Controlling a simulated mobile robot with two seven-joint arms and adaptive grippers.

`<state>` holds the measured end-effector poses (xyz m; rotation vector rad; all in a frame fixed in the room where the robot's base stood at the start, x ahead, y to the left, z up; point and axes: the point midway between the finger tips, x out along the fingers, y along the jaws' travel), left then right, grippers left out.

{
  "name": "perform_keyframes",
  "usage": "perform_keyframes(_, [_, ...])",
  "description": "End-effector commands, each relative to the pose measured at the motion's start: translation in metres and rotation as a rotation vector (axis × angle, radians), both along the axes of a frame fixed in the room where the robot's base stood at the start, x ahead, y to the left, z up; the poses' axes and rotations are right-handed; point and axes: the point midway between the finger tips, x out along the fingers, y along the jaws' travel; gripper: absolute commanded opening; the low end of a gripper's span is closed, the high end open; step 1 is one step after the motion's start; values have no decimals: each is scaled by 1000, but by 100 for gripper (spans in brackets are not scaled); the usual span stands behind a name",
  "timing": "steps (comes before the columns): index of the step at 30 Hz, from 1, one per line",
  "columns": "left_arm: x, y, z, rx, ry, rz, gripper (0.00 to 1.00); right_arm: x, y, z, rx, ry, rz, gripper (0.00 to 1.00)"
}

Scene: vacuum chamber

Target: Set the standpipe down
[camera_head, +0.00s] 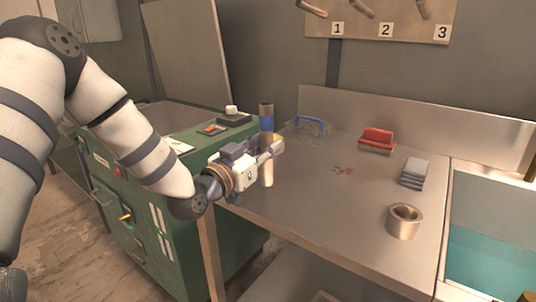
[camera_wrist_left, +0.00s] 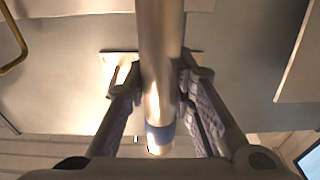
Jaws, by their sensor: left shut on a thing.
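The standpipe (camera_head: 266,122) is a slim upright tube with a dark top, a blue band and a pale metal lower end. My right gripper is not in view.
A green cabinet (camera_head: 130,215) stands left. The table's middle is mostly clear.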

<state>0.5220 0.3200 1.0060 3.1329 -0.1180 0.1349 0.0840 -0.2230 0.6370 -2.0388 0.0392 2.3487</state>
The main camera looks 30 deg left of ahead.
Motion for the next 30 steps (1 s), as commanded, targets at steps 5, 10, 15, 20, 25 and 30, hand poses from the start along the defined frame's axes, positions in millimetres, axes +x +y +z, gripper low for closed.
perform_keyframes(5, [0,-1,-23,0,9,0,0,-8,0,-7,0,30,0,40])
perform_keyframes(10, [0,-1,-23,0,8,0,0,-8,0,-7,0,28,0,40])
perform_keyframes(15, [0,-1,-26,0,9,0,34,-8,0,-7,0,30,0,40])
perform_keyframes(20, [0,-1,-25,0,8,0,43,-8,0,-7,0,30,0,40])
perform_keyframes(25, [0,-1,-25,0,8,0,43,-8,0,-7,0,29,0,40])
perform_keyframes(30, [-17,1,-19,-2,6,1,43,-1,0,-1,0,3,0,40])
